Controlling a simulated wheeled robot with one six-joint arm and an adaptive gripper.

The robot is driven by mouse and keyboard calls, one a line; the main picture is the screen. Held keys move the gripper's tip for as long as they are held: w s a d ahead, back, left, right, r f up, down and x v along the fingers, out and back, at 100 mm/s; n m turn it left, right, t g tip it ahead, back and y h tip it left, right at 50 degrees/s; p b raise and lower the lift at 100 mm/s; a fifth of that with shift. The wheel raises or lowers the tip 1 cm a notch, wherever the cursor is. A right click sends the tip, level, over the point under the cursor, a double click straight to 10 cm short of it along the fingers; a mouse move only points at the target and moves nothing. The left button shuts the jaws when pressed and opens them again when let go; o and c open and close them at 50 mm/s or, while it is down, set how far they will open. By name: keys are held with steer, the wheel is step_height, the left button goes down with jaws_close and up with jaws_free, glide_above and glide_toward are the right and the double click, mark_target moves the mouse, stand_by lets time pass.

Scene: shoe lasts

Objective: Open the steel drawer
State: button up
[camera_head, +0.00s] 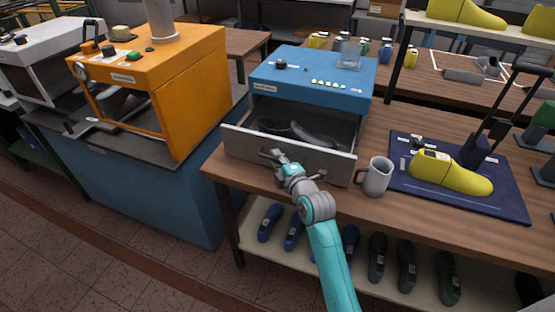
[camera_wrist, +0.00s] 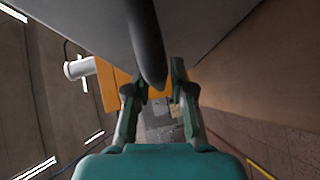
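The steel drawer (camera_head: 290,157) under the blue machine (camera_head: 312,80) stands pulled out in the head view, with its inside visible. Dark pieces (camera_head: 305,132) lie in it. My gripper (camera_head: 272,157) is at the left part of the drawer's front panel. In the wrist view, the dark bar of the drawer handle (camera_wrist: 147,45) runs between the two fingers of my gripper (camera_wrist: 159,75). The exact contact is hard to see.
A grey mug (camera_head: 377,178) stands on the wooden bench just right of the drawer. A yellow shoe last (camera_head: 450,173) lies on a dark blue mat (camera_head: 508,205) further right. An orange machine (camera_head: 190,90) stands at the left. Several lasts sit on the shelf below (camera_head: 285,248).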

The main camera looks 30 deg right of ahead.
steer(key=shift+s, duration=0.1)
steer(key=s+a+r, duration=0.1)
steer(key=s, duration=1)
steer(key=shift+s+a+r, duration=0.15)
steer(key=shift+s+r, duration=0.2)
steer(key=shift+r, duration=0.05)
steer(key=s+a+f+m+g, duration=0.1)
steer(key=s+a+f+m, duration=0.35)
steer(key=s, duration=0.55)
steer(key=s+a+f+m, duration=0.4)
steer(key=s+f, duration=0.2)
steer(key=s, duration=0.3)
steer(key=s+a+r+m, duration=0.1)
steer(key=s+m, duration=0.1)
steer(key=s, duration=0.4)
steer(key=s+a+r+m+y, duration=0.1)
steer(key=s+a+m, duration=0.1)
steer(key=s, duration=0.5)
steer(key=s+a+r+m, duration=0.1)
steer(key=s+r+m, duration=0.1)
steer(key=s, duration=0.5)
steer(key=shift+a+g+y, duration=0.25)
steer(key=shift+g+y, duration=0.05)
steer(key=shift+y, duration=0.1)
